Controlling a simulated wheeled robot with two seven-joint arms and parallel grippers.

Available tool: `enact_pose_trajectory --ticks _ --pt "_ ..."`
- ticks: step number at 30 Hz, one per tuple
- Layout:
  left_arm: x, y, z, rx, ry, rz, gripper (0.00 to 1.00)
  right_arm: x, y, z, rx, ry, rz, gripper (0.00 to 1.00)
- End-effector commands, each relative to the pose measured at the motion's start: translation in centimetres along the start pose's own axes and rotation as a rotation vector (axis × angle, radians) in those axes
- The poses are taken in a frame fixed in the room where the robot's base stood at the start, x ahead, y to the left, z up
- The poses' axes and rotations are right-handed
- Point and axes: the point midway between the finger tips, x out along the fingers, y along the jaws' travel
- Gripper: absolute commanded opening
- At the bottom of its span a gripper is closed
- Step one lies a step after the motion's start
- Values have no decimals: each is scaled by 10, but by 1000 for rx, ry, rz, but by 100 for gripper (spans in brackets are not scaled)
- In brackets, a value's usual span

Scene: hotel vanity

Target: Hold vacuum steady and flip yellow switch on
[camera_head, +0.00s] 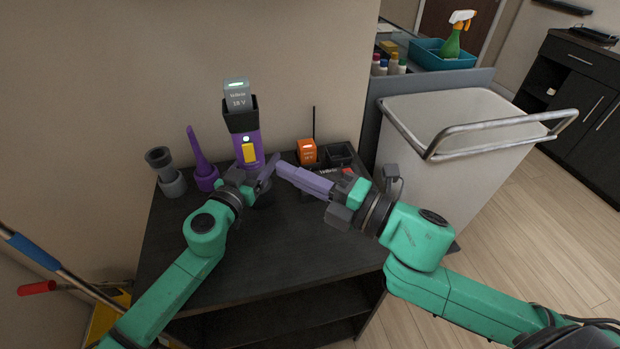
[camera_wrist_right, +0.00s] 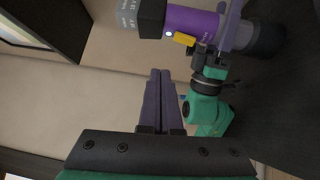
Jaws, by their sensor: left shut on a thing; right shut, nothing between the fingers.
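The purple vacuum (camera_head: 246,137) stands upright near the back of the dark table, with a grey 18 V battery (camera_head: 237,98) on top. Its yellow switch (camera_head: 249,152) faces forward, below a small white light; I cannot tell the switch's position. My left gripper (camera_head: 261,174) is shut on the vacuum's lower body, partly hiding it. My right gripper (camera_head: 279,168) is shut and empty, its fingertips just right of and below the switch, apart from it. In the right wrist view, the closed fingers (camera_wrist_right: 160,75) are left of the yellow switch (camera_wrist_right: 184,39).
A grey nozzle (camera_head: 166,172) and a purple attachment (camera_head: 203,165) stand left of the vacuum. An orange device (camera_head: 307,151) and a dark holder (camera_head: 340,153) are to its right. A white bin (camera_head: 440,150) stands right of the table (camera_head: 290,255), whose front middle is clear.

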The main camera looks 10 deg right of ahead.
Motion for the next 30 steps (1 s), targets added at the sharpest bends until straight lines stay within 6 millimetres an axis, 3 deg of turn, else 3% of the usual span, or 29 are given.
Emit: enact_pose_trajectory --ticks 9,22,23,24,25,30 --pt "0 1 0 0 0 2 0 -34 5 -2 2 8 -3 0" --pt "0 1 0 0 0 1 0 -37 5 -2 0 10 -7 0" --pt "0 0 0 0 0 1 78 -37 5 -2 0 10 -7 0" --pt "0 0 0 0 0 1 94 -37 5 -2 0 9 -7 0" --pt "0 0 0 0 0 1 100 -37 5 -2 0 9 -7 0" --pt "0 0 0 1 0 1 100 -36 5 -2 0 9 -7 0"
